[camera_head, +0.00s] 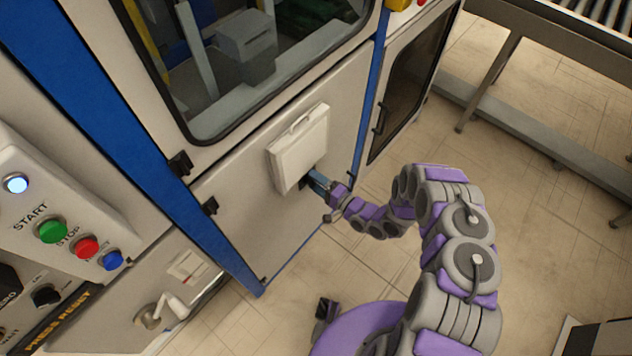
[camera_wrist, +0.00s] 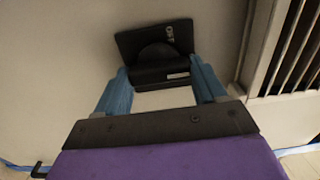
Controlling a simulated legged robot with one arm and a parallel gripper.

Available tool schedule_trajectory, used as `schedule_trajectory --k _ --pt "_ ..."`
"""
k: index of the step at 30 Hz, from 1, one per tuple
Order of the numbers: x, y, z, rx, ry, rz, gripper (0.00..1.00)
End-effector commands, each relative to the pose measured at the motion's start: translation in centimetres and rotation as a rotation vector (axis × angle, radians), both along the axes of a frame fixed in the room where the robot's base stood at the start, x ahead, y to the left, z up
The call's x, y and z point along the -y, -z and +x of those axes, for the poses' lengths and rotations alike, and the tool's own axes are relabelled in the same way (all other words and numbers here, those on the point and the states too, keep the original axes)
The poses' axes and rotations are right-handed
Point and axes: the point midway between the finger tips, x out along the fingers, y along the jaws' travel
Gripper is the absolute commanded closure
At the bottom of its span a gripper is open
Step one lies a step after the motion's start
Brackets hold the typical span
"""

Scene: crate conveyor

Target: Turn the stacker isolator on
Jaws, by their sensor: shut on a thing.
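The isolator (camera_wrist: 135,42) is a black plate on a pale panel, with a rounded hub and a black bar-like handle (camera_wrist: 160,75) in front of it. In the head view my gripper (camera_head: 316,181) reaches the cabinet panel just below a white box (camera_head: 298,148). There the isolator is mostly hidden by the fingers and the box.
A control panel with a green button (camera_head: 53,230), a red button (camera_head: 87,247) and a blue button (camera_head: 113,260) stands at the left. A white lever (camera_head: 175,305) sits below it. A conveyor frame (camera_head: 510,115) stands at the upper right. The floor between is clear.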

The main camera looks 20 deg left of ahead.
Motion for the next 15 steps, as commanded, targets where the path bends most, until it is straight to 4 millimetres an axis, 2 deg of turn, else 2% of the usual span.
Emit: schedule_trajectory --k 5,6,13,15 --pt "0.38 0.27 0.36 -0.002 0.013 -0.007 0.60" --pt "0.38 0.27 0.37 -0.002 0.014 -0.007 0.26" --pt "0.18 0.11 0.10 0.000 0.007 -0.004 0.04" --pt "0.12 0.09 0.05 0.000 0.006 -0.004 0.04"
